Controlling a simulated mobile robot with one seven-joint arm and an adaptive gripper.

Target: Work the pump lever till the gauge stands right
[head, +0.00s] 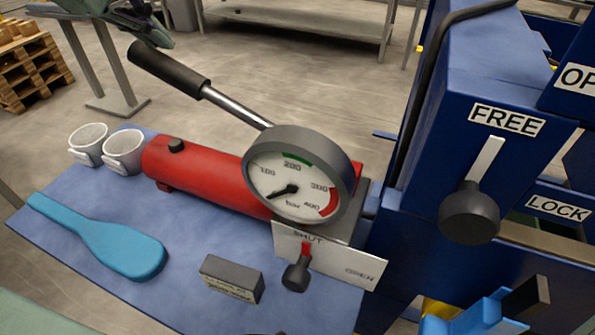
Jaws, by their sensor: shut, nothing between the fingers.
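The pump is a red cylinder (205,175) on a blue bench top. Its lever (170,70) has a dark grip and a bright rod, and it slants up and left from behind the gauge. The round gauge (293,182) is marked in bar, with a green band near 200 and a red band from 300 to 400. Its black needle points lower left, below the 100 mark. The valve knob (297,275) has its red pointer toward SHUT. My gripper (162,38) shows partly at the top left, shut and empty, close by the lever grip's end; I cannot tell whether they touch.
Two white cups (122,150), a blue paddle (110,240) and a small dark block (232,278) lie on the bench (190,265). The blue press frame (490,85) stands right, its black knob (468,212) with the white pointer toward FREE.

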